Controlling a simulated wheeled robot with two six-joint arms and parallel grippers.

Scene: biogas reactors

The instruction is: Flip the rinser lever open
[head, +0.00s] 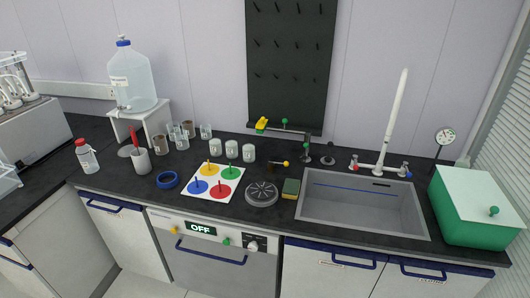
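A round grey slotted disc (262,194), which looks like the rinser, sits on the dark counter just left of the sink. Behind it a small lever with a yellow knob (285,164) lies roughly level, next to a dark block. I cannot tell for certain whether this lever belongs to the rinser. A post with a green ball (308,146) stands behind it. Neither of my grippers is in view.
A sponge (290,188) lies between the disc and the sink (362,212), which has a tall white faucet (393,120). A card with coloured circles (213,181) lies left of the disc. A green box (480,212) stands far right.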

